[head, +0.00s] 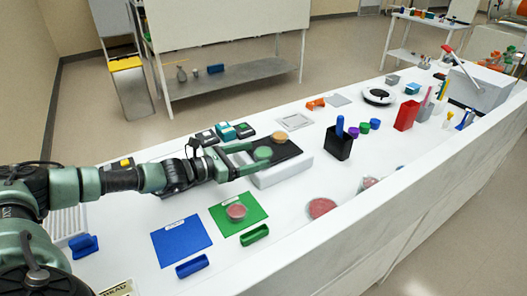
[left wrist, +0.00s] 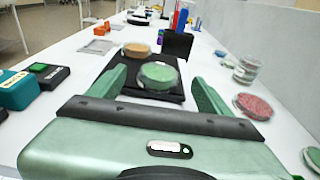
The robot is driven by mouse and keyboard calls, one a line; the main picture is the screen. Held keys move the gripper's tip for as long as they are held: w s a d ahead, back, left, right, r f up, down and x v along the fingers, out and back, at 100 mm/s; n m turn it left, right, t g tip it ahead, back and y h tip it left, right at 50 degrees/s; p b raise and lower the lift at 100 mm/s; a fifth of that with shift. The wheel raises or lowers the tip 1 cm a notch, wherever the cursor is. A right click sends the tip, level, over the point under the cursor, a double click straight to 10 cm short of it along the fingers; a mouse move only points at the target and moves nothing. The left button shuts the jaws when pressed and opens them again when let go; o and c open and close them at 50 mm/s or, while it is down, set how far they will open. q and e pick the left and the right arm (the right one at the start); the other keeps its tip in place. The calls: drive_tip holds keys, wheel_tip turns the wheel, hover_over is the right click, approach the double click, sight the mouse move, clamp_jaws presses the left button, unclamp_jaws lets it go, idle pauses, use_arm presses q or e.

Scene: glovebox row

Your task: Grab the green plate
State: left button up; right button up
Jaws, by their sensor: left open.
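The green plate is a round, shallow, clear dish with green filling (head: 262,153). It lies on a black pad (head: 290,153) on top of a white block (head: 285,172), beside an orange-tan dish (head: 280,137). In the left wrist view the green plate (left wrist: 158,72) shows between the finger ends. My left gripper (head: 257,157) is open and empty, with one finger on each side of the plate. Whether a finger touches it, I cannot tell. My right gripper is not in view.
Small dark boxes (head: 207,138) stand behind the gripper. A black holder (head: 338,145) stands right of the pad. A long white wall (head: 400,216) runs along the front edge.

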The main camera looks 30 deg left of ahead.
use_arm(q)
drive_tip(key=shift+x, duration=1)
drive_tip(key=shift+c, duration=0.3)
